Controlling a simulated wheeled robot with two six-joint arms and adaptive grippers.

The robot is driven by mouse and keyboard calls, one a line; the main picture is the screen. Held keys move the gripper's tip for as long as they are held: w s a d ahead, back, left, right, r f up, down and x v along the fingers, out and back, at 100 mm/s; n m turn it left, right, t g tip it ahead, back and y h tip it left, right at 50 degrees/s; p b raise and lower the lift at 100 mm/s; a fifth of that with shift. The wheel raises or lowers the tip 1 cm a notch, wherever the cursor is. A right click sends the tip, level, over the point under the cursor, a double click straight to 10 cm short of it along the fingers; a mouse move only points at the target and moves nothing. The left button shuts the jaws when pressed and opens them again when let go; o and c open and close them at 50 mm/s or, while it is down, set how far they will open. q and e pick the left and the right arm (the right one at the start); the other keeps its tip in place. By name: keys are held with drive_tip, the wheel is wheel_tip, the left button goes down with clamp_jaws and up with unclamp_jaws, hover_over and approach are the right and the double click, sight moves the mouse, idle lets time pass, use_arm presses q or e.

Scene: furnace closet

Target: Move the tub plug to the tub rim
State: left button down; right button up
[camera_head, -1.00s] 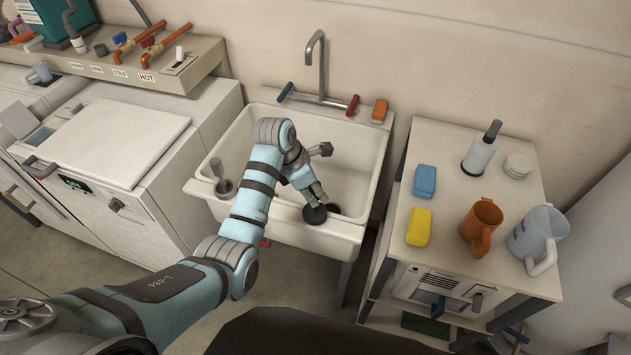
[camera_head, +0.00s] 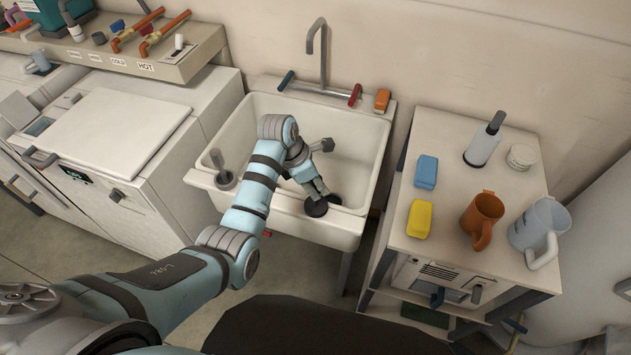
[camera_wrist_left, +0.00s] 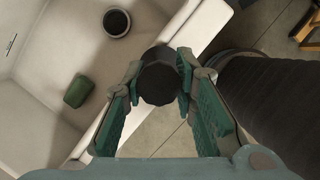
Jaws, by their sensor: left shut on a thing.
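The tub plug (camera_head: 317,208) is a round black piece. It is at the front rim (camera_head: 282,207) of the white tub. My left gripper (camera_head: 319,194) is shut on the plug from above. In the left wrist view the plug (camera_wrist_left: 158,84) sits between the green-padded fingers (camera_wrist_left: 162,75), over the rim (camera_wrist_left: 110,120). I cannot tell whether the plug touches the rim. My right gripper is not in view.
A dark round drain (camera_wrist_left: 116,22) and a green block (camera_wrist_left: 78,90) are in the basin. A side table to the right holds an orange mug (camera_head: 482,218), a clear jug (camera_head: 538,230) and sponges.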

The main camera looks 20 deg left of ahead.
use_arm(q)
drive_tip(key=c, duration=1.2)
unclamp_jaws()
drive_tip(key=shift+s+r, duration=0.1)
drive_tip(key=v, duration=0.7)
drive_tip(key=shift+r, duration=0.15)
